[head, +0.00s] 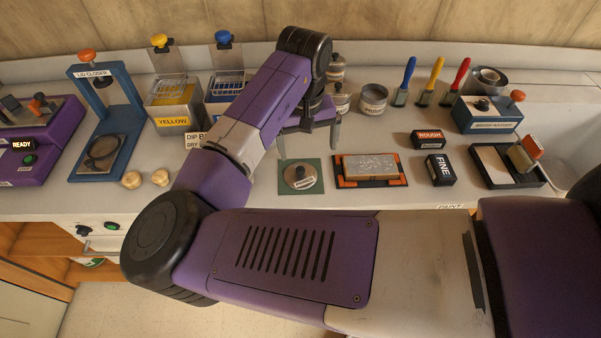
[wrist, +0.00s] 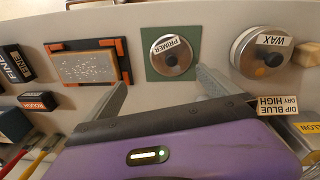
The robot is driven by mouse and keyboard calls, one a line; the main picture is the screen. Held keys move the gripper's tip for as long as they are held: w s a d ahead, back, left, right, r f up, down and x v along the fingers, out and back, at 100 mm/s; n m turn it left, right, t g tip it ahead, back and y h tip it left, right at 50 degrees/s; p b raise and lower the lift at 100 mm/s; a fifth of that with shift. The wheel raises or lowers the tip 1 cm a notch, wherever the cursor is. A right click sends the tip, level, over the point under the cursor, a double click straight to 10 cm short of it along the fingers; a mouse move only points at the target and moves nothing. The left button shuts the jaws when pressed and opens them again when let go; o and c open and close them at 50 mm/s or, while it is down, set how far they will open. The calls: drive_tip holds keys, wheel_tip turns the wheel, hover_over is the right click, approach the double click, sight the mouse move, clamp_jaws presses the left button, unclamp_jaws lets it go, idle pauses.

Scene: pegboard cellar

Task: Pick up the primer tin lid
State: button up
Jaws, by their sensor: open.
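The primer tin lid (head: 299,177) is a round silver disc with a dark knob and a white label. It lies flat on a green square mat (head: 284,188) near the front of the bench. In the wrist view the lid (wrist: 172,62) reads PRIMER, on the green mat (wrist: 193,33). My gripper (head: 308,149) is open and empty, above and behind the lid in the head view, with its fingers pointing down. In the wrist view the fingers (wrist: 162,80) are spread on either side of the lid's lower edge, apart from it. An open tin (head: 373,98) labelled PRIMER stands farther back.
A lidded WAX tin (wrist: 262,52) stands close by on the mat's other side.

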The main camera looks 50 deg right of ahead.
sight(301, 170)
drive_tip(key=shift+w+a+y, duration=0.3)
drive_tip(key=shift+a, duration=0.6)
drive_tip(key=shift+a+f, duration=0.2)
drive_tip(key=shift+a, duration=0.1)
drive_tip(key=f, duration=0.2)
drive_tip(key=f+p, duration=0.1)
drive_tip(key=f, duration=0.4)
drive_tip(key=shift+w+d+f+p, duration=0.1)
drive_tip(key=shift+d+f+p, duration=0.1)
drive_tip(key=shift+d+p, duration=0.1)
drive_tip(key=shift+c, duration=0.2)
drive_tip(key=c, duration=1.3)
drive_tip(key=shift+r, duration=0.1)
